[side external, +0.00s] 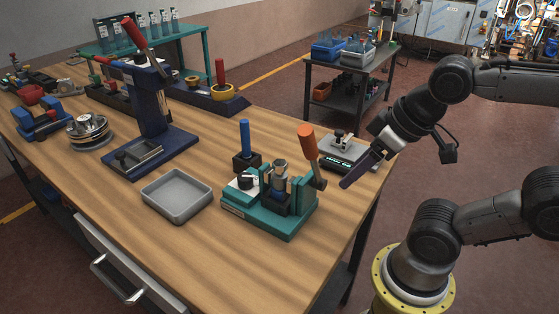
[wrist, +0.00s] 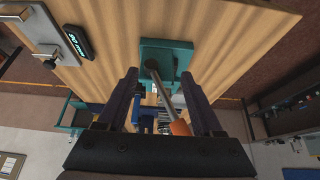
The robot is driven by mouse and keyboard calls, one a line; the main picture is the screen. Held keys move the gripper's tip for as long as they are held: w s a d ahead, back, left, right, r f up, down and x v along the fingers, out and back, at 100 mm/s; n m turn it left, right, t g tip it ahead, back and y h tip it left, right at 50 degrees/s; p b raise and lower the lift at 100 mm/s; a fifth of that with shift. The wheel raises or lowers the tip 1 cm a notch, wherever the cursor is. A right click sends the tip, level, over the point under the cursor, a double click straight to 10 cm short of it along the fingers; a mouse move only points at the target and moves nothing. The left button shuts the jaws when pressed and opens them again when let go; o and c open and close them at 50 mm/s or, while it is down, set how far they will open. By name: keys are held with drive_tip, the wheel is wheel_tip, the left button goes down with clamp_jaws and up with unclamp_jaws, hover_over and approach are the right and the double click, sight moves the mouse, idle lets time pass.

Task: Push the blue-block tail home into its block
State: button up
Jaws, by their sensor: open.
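A teal fixture (side external: 268,222) stands near the table's right edge, with a metal cylinder (side external: 280,174) above a dark blue block (side external: 273,203) in its middle. A lever with an orange handle (side external: 307,141) rises tilted at its right side. I cannot make out a tail on the block. My gripper (side external: 345,185) is open and empty, to the right of the lever and apart from it. In the wrist view the fingers (wrist: 158,77) are spread, with the orange handle (wrist: 180,127) between them in the picture. The fixture (wrist: 166,55) shows beyond, its block hidden.
A blue peg (side external: 245,138) stands in a dark block behind the fixture. A grey tray (side external: 177,195) lies left of it. A dark blue press (side external: 150,115) with a red handle stands further left. The front wood is bare.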

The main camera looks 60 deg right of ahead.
drive_tip(key=shift+r, duration=0.4)
drive_tip(key=shift+c, duration=1.2)
wheel_tip(320, 180, up, 7)
drive_tip(key=shift+w+r, duration=0.1)
drive_tip(key=shift+r, duration=0.05)
drive_tip(key=c, duration=0.7)
drive_tip(key=r, duration=0.7)
drive_tip(key=w+r, duration=0.1)
drive_tip(key=r, duration=0.2)
drive_tip(key=shift+r, duration=0.15)
clamp_jaws()
drive_tip(key=w+a+g, duration=0.2)
drive_tip(key=w+g, duration=0.4)
drive_tip(key=w, duration=0.8)
drive_tip(key=shift+w+d+f, duration=0.1)
drive_tip(key=shift+f, duration=1.3)
drive_tip(key=shift+w+d+f, duration=0.1)
drive_tip(key=shift+f, duration=1.25)
